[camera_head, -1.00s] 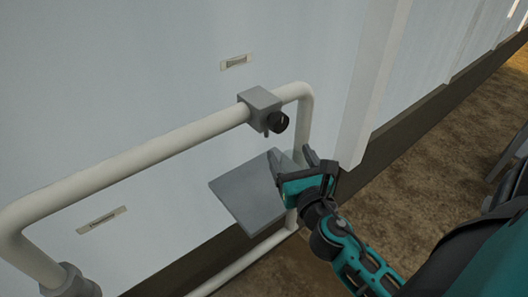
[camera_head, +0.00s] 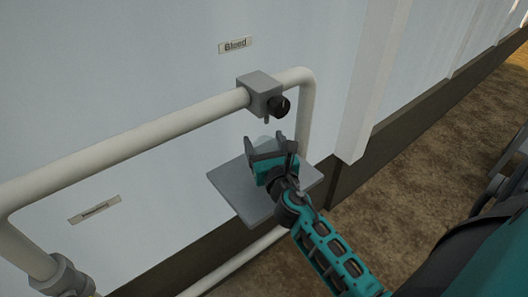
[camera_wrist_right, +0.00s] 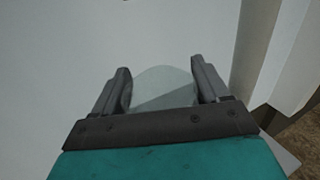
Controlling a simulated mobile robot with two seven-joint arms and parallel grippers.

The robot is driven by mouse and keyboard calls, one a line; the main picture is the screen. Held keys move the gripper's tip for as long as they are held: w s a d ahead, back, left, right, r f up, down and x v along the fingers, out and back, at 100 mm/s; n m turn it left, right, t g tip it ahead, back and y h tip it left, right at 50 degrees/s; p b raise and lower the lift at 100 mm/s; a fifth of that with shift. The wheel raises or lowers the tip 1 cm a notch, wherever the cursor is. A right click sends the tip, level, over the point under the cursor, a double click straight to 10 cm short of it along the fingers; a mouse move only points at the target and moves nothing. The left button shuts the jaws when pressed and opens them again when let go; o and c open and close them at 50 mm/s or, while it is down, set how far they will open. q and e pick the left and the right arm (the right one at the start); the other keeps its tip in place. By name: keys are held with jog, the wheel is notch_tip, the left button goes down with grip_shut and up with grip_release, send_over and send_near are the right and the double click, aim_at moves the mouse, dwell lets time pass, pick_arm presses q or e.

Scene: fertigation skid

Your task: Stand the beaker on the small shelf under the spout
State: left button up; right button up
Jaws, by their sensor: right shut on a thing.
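The beaker is a pale, see-through cup (camera_wrist_right: 163,90) between the fingers of my right gripper in the wrist view. In the head view only a faint part of the beaker (camera_head: 265,140) shows past the fingers. My right gripper (camera_head: 267,147) is shut on it, over the back part of the small grey shelf (camera_head: 236,190). The spout (camera_head: 267,118) is a short stub under the grey block on the pipe, just above the gripper. The beaker's base is hidden, so I cannot tell whether it touches the shelf. My left gripper is not in view.
A grey valve block (camera_head: 258,88) with a black knob (camera_head: 279,105) sits on the white pipe (camera_head: 130,147). A pale wall (camera_head: 130,70) with a "Bleed" label (camera_head: 235,45) stands close behind. The shelf's front left is bare.

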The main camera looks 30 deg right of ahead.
jog(key=shift+w+f, duration=0.15)
jog(key=shift+f, duration=0.6)
jog(key=shift+r, duration=0.1)
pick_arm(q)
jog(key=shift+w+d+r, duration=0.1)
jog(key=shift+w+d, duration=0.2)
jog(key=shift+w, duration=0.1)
pick_arm(e)
jog(key=o, duration=1.1)
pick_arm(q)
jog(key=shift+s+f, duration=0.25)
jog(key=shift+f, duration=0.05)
